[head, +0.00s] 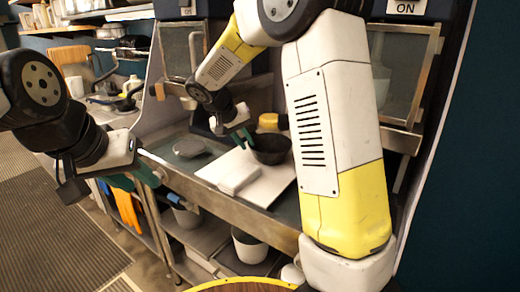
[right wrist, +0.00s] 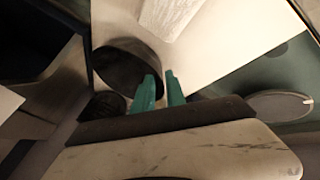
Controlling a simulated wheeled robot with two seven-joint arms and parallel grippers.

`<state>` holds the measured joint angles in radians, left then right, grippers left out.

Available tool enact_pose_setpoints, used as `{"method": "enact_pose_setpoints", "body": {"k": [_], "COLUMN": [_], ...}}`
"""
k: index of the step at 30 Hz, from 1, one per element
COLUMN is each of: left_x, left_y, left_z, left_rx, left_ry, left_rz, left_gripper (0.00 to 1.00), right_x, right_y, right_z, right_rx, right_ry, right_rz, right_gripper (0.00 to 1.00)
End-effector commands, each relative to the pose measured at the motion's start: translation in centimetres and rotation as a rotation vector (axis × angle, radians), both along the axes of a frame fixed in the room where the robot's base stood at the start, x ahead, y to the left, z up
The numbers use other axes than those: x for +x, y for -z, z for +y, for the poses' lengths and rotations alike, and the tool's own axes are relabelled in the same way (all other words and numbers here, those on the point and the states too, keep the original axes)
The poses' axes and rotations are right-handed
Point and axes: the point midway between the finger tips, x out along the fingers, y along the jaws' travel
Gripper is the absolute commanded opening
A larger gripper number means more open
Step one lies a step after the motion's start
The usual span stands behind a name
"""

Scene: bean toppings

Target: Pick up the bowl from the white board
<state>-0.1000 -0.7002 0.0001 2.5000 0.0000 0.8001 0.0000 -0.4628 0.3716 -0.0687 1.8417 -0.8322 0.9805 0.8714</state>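The black bowl (head: 272,149) stands upright on the far part of the white board (head: 270,186). My right gripper (head: 242,138) is at the bowl's left rim in the head view, with green fingers pointing down. In the right wrist view the dark bowl (right wrist: 122,62) lies just beyond the fingertips (right wrist: 160,77). The fingers are apart, with the left one overlapping the bowl's near side; whether they touch the rim I cannot tell. My left gripper (head: 136,178) is open and empty, left of the counter and away from the board.
A white block (head: 238,178) lies on the board's front left. A round grey lid or dish (head: 189,147) sits on the counter left of the board. A yellow-ended item (head: 270,121) is behind the bowl.

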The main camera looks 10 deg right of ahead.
Motion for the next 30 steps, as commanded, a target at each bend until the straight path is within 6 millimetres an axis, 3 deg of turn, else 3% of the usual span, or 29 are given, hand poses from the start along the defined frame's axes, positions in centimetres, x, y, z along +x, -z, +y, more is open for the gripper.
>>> {"method": "enact_pose_setpoints", "body": {"k": [12,20,24,30], "left_x": [0.0,0.0,0.0,0.0], "left_y": [0.0,0.0,0.0,0.0], "left_z": [0.0,0.0,0.0,0.0], "left_rx": [0.000,0.000,0.000,0.000], "left_ry": [0.000,0.000,0.000,0.000], "left_rz": [0.000,0.000,0.000,0.000], "left_gripper": [0.36,0.36,0.36,0.36], "right_x": [2.1,2.2,2.2,2.2], "right_y": [4.5,4.9,4.8,4.8], "right_z": [-2.4,-2.5,-2.5,-2.5], "right_rx": [0.000,0.001,0.001,0.001], "right_ry": [0.001,0.000,0.000,0.000], "right_rz": [0.002,0.000,0.000,0.000], "right_gripper": [0.16,0.16,0.00,0.00]}}
